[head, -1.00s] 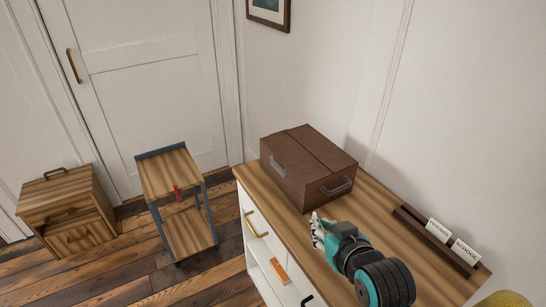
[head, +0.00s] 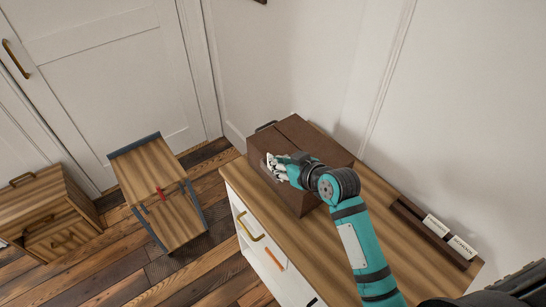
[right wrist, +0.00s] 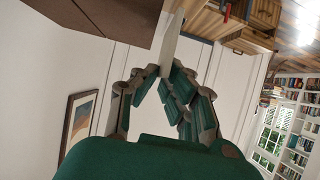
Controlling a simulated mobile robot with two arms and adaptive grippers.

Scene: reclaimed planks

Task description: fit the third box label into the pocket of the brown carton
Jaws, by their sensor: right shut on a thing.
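The brown carton (head: 320,150) stands closed on the wooden top of the cabinet. My right gripper (head: 273,166) is at the carton's near left side and overlaps it in the head view; I cannot tell whether they touch. In the right wrist view my right gripper (right wrist: 165,72) is shut on a thin white label (right wrist: 172,42), which sticks out past the fingertips. The carton's pocket is not visible. My left gripper is out of view.
A dark rack (head: 432,232) with two white labels stands along the wall at the right of the cabinet top (head: 375,205). A small wooden trolley (head: 150,175) and a wooden chest (head: 45,215) stand on the plank floor. The cabinet top between carton and rack is mostly clear.

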